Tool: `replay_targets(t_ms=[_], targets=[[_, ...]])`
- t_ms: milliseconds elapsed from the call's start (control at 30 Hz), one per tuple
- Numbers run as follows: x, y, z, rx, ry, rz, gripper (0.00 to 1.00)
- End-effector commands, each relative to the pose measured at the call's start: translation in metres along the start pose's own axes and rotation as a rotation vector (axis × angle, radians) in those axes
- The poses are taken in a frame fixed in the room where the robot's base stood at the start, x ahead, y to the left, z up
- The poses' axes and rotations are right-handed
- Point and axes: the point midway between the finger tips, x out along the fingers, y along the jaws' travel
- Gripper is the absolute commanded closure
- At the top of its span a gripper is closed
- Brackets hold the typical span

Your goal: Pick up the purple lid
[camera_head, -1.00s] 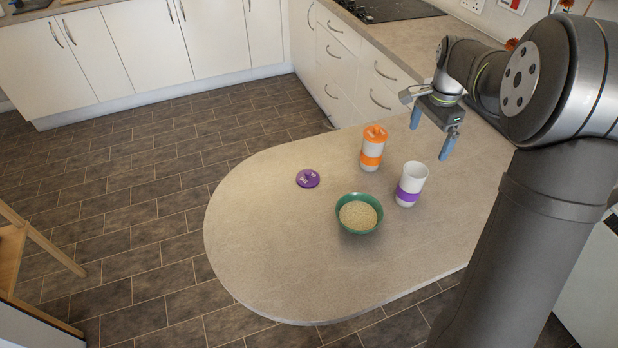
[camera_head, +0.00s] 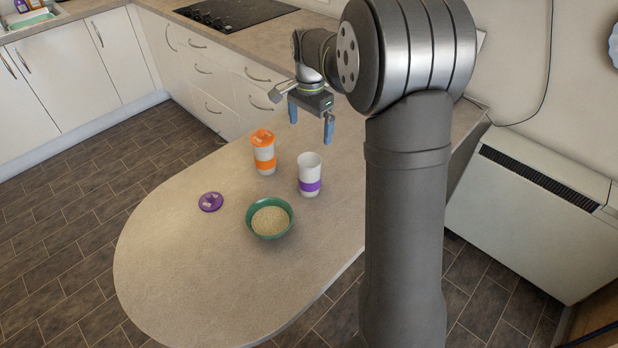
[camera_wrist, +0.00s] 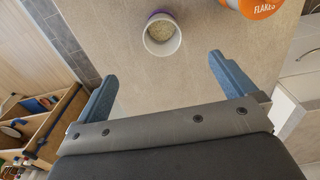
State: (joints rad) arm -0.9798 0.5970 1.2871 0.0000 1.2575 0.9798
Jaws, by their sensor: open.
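The purple lid (camera_head: 210,201) lies flat on the stone-coloured counter, left of the cups, in the head view. It does not show in the wrist view. My gripper (camera_head: 311,130) is open and empty above the counter, up and right of the lid, behind the white cup. In the wrist view my gripper (camera_wrist: 163,68) shows its two blue fingers spread apart with nothing between them. The white cup with a purple band (camera_head: 310,176) stands upright and lidless. It also shows from above in the wrist view (camera_wrist: 162,34), with something grainy inside.
An orange-lidded cup (camera_head: 264,153) stands between the lid and my gripper. A green bowl of grains (camera_head: 270,218) sits in front of the white cup. The rounded counter (camera_head: 190,265) is clear at its front and left. A hob (camera_head: 235,12) lies at the back.

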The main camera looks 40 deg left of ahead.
Motion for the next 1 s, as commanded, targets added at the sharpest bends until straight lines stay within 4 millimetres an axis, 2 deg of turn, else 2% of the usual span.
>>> replay_targets(t_ms=[267, 300, 567, 667, 767, 833, 1000], targets=[[0.000, 0.000, 0.000, 0.000, 0.000, 0.000, 0.00], [0.000, 0.000, 0.000, 0.000, 0.000, 0.000, 0.07], [0.000, 0.000, 0.000, -0.002, 0.000, 0.000, 0.07], [0.002, -0.007, 0.006, -0.051, 0.000, 0.001, 0.07], [0.005, -0.028, 0.022, -0.199, -0.001, 0.001, 0.07], [0.010, -0.049, 0.040, -0.362, -0.001, 0.001, 0.07], [0.024, -0.104, 0.100, -0.838, -0.001, 0.001, 0.07]])
